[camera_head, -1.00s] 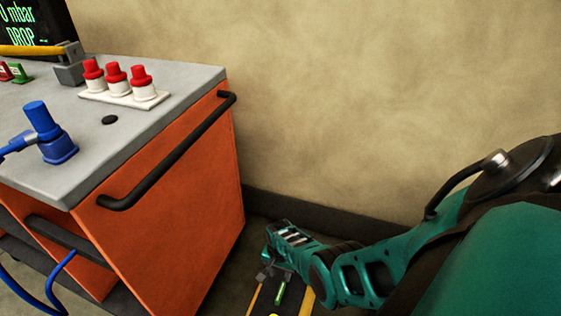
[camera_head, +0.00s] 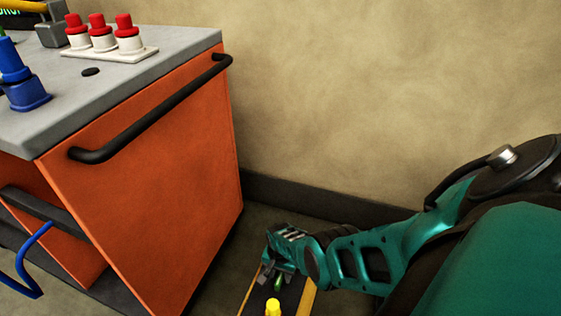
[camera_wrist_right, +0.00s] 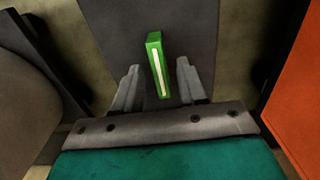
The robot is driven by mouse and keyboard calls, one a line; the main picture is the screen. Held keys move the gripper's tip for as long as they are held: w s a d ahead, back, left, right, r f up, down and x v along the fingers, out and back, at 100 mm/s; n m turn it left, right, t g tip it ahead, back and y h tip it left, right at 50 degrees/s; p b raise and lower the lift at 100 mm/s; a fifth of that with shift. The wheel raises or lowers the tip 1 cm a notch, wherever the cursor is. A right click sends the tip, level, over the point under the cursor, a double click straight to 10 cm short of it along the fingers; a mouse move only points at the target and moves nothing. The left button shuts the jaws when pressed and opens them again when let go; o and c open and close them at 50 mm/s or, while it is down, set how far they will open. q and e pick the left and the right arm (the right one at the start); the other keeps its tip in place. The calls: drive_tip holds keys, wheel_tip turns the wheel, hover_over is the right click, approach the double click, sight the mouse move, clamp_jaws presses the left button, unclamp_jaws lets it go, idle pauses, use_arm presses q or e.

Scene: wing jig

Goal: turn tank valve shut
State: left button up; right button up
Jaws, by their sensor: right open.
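The tank valve's handle seems to be the green bar with a white stripe (camera_wrist_right: 156,66) in the right wrist view. It also shows as a small green piece (camera_head: 280,284) low in the head view. My right gripper (camera_head: 272,274) reaches down beside the orange cart, over the green bar. In the wrist view its two fingers (camera_wrist_right: 157,85) are apart, one on each side of the bar, with gaps visible. I cannot tell how far the bar lies below the fingertips. The valve's body is mostly hidden. My left gripper is out of view.
An orange cart (camera_head: 150,190) with a grey top and a black handle bar (camera_head: 150,115) stands at the left. Red-capped white knobs (camera_head: 103,40) and a blue fitting (camera_head: 22,80) are on it. The wall is behind.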

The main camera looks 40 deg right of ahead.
drive_tip(key=shift+f, duration=0.15)
drive_tip(key=shift+c, duration=0.3)
clamp_jaws()
